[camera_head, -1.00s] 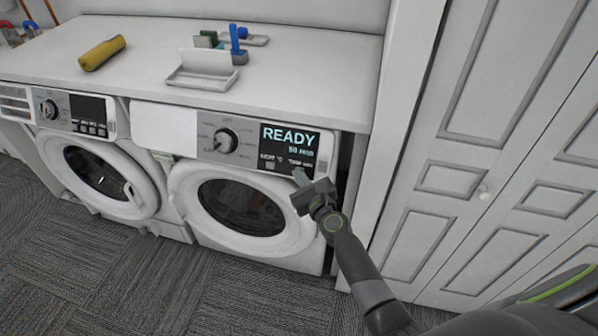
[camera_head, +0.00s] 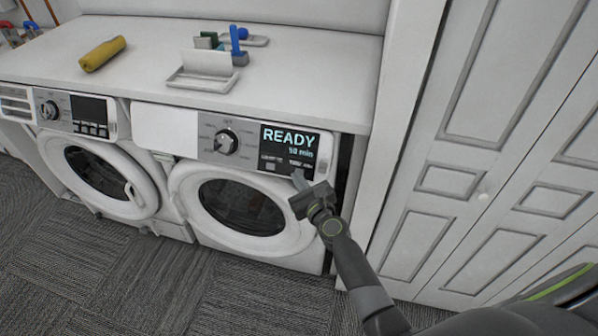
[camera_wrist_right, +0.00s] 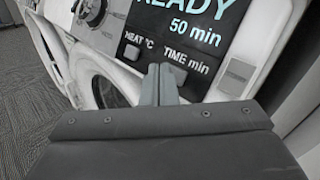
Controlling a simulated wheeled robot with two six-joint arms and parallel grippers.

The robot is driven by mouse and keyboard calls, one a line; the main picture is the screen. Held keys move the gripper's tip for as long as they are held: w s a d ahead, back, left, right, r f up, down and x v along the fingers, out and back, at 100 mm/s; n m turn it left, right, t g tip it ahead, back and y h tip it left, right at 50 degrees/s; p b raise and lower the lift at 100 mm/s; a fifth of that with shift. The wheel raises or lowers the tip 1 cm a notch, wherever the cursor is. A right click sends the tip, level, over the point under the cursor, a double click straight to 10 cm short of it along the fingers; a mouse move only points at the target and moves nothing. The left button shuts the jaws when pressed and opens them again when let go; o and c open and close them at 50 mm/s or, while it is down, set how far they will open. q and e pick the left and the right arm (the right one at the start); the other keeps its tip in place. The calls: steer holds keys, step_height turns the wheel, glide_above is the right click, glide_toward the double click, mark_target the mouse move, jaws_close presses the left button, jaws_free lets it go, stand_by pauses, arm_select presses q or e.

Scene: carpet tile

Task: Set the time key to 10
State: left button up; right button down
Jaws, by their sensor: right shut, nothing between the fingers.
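The right-hand machine's black display panel (camera_head: 289,148) reads "READY" and, in the right wrist view, "50 min" (camera_wrist_right: 195,32). Below the readout are two labelled keys, "HEAT °C" (camera_wrist_right: 133,57) and "TIME min" (camera_wrist_right: 186,58). My right gripper (camera_head: 299,178) is shut and empty, its fingertips at the lower part of the panel. In the wrist view its fingers (camera_wrist_right: 160,84) stand just below and left of the "TIME min" label and partly hide the key area. I cannot tell whether the tips touch a key. My left gripper is not in view.
A dial (camera_head: 226,141) sits left of the display. A second machine (camera_head: 97,170) stands at the left. The white counter (camera_head: 300,75) above carries a yellow cylinder (camera_head: 102,53) and a white tray (camera_head: 203,77). A panelled white door (camera_head: 455,180) closes off the right side.

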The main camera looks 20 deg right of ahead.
steer(key=shift+s+a+r+p, duration=0.4)
steer(key=shift+s, duration=0.2)
steer(key=shift+s+a+r+p, duration=0.35)
steer(key=shift+s+a, duration=0.1)
steer(key=shift+s, duration=0.2)
steer(key=shift+s+a+r+p, duration=0.4)
steer(key=shift+s, duration=0.2)
stand_by(1.7)
steer(key=s+m+b, duration=0.1)
steer(key=m+b, duration=0.1)
steer(key=m, duration=1)
steer(key=a+r+m+b, duration=0.1)
steer(key=m+b, duration=0.1)
steer(key=m, duration=1)
steer(key=s+m+b, duration=0.1)
steer(key=m+b, duration=0.1)
steer(key=m, duration=0.9)
steer(key=shift+s+a+r+m, duration=0.35)
steer(key=shift+a+m, duration=0.05)
